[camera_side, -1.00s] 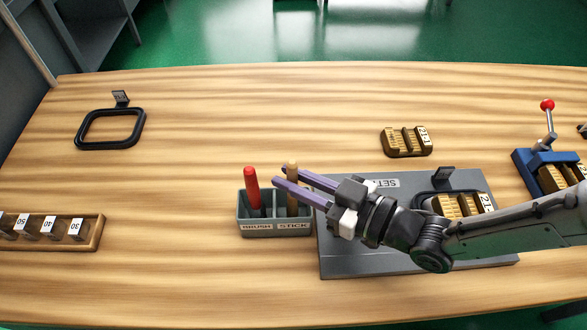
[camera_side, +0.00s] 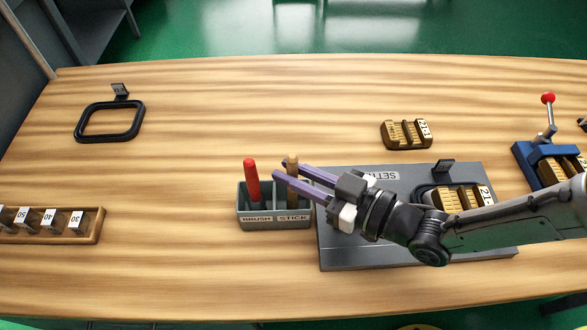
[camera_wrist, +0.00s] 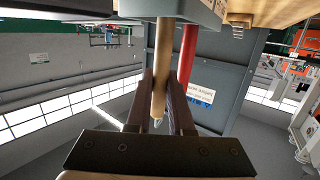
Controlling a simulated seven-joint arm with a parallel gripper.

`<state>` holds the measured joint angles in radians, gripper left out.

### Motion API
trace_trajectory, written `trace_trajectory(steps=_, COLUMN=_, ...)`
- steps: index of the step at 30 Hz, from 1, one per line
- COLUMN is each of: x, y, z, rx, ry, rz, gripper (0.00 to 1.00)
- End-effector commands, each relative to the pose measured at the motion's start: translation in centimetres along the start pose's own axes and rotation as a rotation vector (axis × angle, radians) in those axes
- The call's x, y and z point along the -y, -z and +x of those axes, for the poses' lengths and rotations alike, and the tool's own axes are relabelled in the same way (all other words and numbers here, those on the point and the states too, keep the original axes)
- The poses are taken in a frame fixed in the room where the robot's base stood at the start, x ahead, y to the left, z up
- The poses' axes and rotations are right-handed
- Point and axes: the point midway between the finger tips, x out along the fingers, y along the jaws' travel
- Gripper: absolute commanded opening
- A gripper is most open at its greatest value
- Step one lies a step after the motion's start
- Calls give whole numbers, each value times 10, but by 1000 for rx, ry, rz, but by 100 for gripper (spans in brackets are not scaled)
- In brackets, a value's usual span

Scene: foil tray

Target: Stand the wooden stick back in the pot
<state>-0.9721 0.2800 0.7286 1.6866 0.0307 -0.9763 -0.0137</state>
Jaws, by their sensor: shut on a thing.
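The wooden stick (camera_side: 292,165) stands about upright in the right compartment of the grey pot (camera_side: 256,223), above the STICK label. My gripper (camera_side: 281,170) comes in from the right, with its two long purple fingers on either side of the stick near its top. The wrist view shows the stick (camera_wrist: 160,65) held between the fingers (camera_wrist: 161,85), its far end running to the pot (camera_wrist: 205,12). The stick's lower end is hidden by the pot's wall, so I cannot tell whether it touches the bottom.
A red-handled brush (camera_side: 251,180) stands in the pot's left compartment, close to my fingers. A grey plate (camera_side: 350,255) with a black frame and a brass block (camera_side: 460,198) lies right of the pot. Another brass block (camera_side: 406,133) sits behind.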

Motion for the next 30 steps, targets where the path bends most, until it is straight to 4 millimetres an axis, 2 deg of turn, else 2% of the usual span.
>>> trace_trajectory(steps=30, x=0, y=-7, z=1, rx=0, ry=0, rz=0, gripper=0)
